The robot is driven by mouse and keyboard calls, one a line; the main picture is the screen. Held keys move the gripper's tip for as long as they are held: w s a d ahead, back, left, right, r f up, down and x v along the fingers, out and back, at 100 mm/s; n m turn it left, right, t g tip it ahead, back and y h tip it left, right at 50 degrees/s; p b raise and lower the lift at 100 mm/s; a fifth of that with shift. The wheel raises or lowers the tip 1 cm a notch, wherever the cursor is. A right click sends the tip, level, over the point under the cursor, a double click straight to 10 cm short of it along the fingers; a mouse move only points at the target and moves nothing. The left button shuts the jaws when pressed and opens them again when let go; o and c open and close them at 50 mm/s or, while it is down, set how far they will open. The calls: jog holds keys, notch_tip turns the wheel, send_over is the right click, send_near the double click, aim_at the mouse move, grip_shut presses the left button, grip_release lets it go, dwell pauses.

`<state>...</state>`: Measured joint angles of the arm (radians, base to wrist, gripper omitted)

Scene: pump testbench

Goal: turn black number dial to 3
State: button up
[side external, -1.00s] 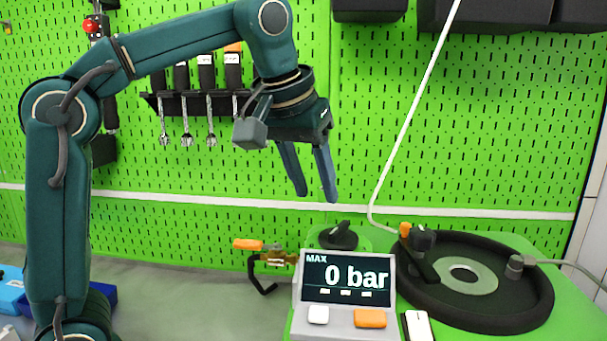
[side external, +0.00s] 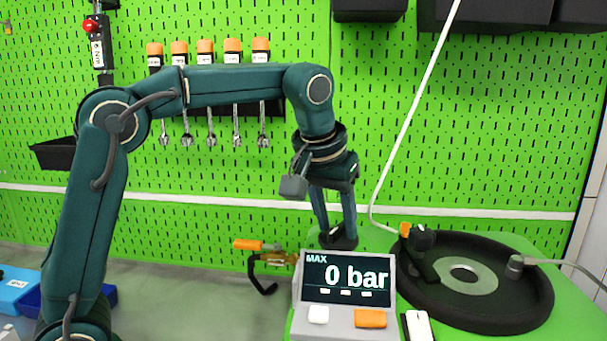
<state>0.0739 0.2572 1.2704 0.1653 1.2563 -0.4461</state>
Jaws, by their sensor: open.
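The black number dial (side external: 338,243) stands on the green bench top behind the display box. Its numbers are too small to read. My gripper (side external: 338,231) points down at the dial, with its two fingers open and apart. The fingertips are at the dial's raised top and overlap it in this view. I cannot tell whether they touch it. The display box (side external: 347,284) in front reads "MAX 0 bar" and hides the lower front of the dial's area.
A black round pump fixture (side external: 475,280) with a hose stands to the right. An orange-handled clamp (side external: 262,252) lies left of the display. A white switch (side external: 418,326) sits at front right. A white cable (side external: 412,115) hangs behind. The grey table at left centre is clear.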

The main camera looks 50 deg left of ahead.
jog(key=shift+c, duration=0.3)
grip_shut()
jog(key=shift+n, duration=0.3)
jog(key=n, duration=0.1)
jog(key=n+y, duration=0.1)
jog(key=n, duration=0.1)
jog(key=n+g, duration=0.1)
jog(key=shift+w+d+n+y, duration=0.15)
jog(key=shift+d+n+y, duration=0.15)
jog(key=shift+y, duration=0.1)
jog(key=shift+w+n+g+y, duration=0.15)
jog(key=shift+n+g+y, duration=0.4)
jog(key=shift+n, duration=1.35)
jog(key=shift+g+h, duration=0.25)
